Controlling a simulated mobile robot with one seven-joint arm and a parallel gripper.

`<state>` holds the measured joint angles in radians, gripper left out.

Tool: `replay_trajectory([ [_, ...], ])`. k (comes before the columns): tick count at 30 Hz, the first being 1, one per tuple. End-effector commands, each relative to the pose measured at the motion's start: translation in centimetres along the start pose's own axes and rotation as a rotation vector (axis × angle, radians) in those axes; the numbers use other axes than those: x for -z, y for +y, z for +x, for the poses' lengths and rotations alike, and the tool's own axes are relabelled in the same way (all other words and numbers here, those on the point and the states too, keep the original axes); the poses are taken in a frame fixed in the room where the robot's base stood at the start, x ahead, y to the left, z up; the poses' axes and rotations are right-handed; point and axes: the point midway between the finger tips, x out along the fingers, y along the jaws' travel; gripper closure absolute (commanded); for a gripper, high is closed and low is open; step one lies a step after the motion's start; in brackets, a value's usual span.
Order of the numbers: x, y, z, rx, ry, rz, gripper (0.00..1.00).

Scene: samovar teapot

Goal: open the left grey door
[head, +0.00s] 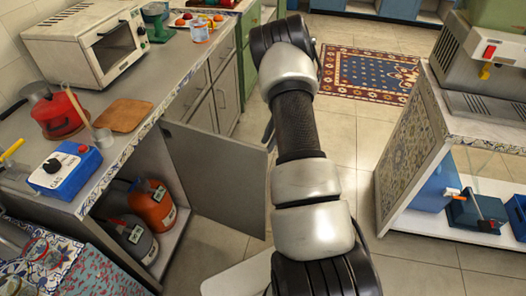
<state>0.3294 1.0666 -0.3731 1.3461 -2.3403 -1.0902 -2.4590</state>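The left grey door (218,178) is a flat panel on the grey counter cabinet. It stands wide open, swung out to the right, with its hinge side by the right edge of the cabinet opening. Its free edge reaches close to my arm in the picture. An orange canister (153,204) and a dark grey canister (132,238) stand on the shelf inside. My arm rises through the middle of the view and hides most of its far end. A small dark piece shows beside the arm above the door's free edge; I cannot tell if it is my gripper.
Other grey doors (226,93) beyond are shut. The counter bears a toaster oven (90,45), a red kettle (60,115), a wooden board (124,115) and a blue box (65,168). A tiled shelf unit (408,150) stands right. Tile floor between is clear, with a rug (368,75) behind.

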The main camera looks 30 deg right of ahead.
Motion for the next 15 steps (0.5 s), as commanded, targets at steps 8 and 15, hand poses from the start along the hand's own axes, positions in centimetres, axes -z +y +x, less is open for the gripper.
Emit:
replay_trajectory([
  [8, 0.0, -0.1, -6.3, 0.002, 0.001, 0.0, 0.72],
  [15, -0.1, 0.0, -8.6, -0.001, -0.001, -0.001, 0.72],
])
